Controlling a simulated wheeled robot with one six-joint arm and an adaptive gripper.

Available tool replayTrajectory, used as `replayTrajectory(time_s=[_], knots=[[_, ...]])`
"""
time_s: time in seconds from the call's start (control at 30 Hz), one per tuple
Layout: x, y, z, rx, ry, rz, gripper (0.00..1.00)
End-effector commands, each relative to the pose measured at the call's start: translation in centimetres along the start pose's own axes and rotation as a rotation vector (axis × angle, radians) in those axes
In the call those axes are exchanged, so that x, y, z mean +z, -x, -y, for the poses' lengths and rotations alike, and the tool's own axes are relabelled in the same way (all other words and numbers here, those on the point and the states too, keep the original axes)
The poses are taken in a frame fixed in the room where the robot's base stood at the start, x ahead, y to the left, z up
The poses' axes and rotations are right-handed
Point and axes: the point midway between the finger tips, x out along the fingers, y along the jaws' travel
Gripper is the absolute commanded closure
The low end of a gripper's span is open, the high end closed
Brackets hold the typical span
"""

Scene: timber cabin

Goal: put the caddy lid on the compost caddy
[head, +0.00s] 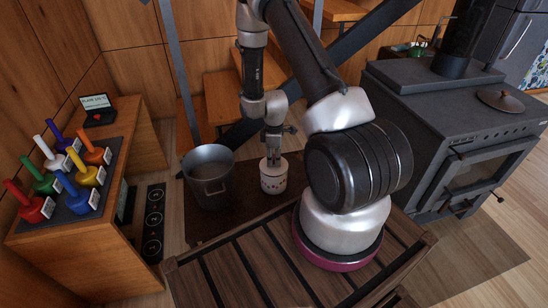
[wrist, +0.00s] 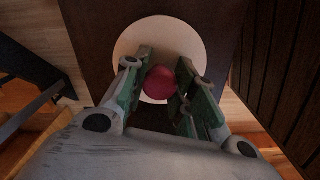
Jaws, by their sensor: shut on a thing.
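The caddy lid (wrist: 190,38) is a pale round disc with a red knob (wrist: 161,84) in the wrist view. My gripper (wrist: 160,88) has its fingers on both sides of the knob and is shut on it. In the head view my gripper (head: 273,160) points straight down at the top of the small white compost caddy (head: 273,184), which has dark marks on its side. The lid is at or just over the caddy's top. I cannot tell whether it touches the rim. In the wrist view the lid hides the caddy.
A grey metal bucket (head: 208,188) stands left of the caddy on a dark mat (head: 232,220). A slatted wooden surface (head: 240,275) is in front. A black stove (head: 450,125) stands right. Coloured handbells (head: 76,170) stand on a wooden cabinet (head: 90,258) at left.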

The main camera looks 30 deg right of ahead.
Motion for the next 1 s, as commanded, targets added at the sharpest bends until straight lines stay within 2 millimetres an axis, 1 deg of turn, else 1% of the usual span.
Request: replayTrajectory(time_s=[0.4,0.43,0.5,0.57,0.87,0.97,1.0], knots=[[0.0,-0.8,0.0,0.000,0.000,0.000,0.97],[0.0,-0.9,0.0,0.001,0.000,0.000,0.72],[0.0,-0.8,0.0,0.001,0.000,0.000,0.59],[0.0,-0.8,0.0,0.001,0.000,0.000,0.48],[0.0,-0.8,0.0,0.000,0.000,0.000,0.48],[0.0,-0.1,-0.1,0.001,0.000,-0.001,0.48],[0.0,0.4,-0.1,0.002,0.000,-0.001,0.48]])
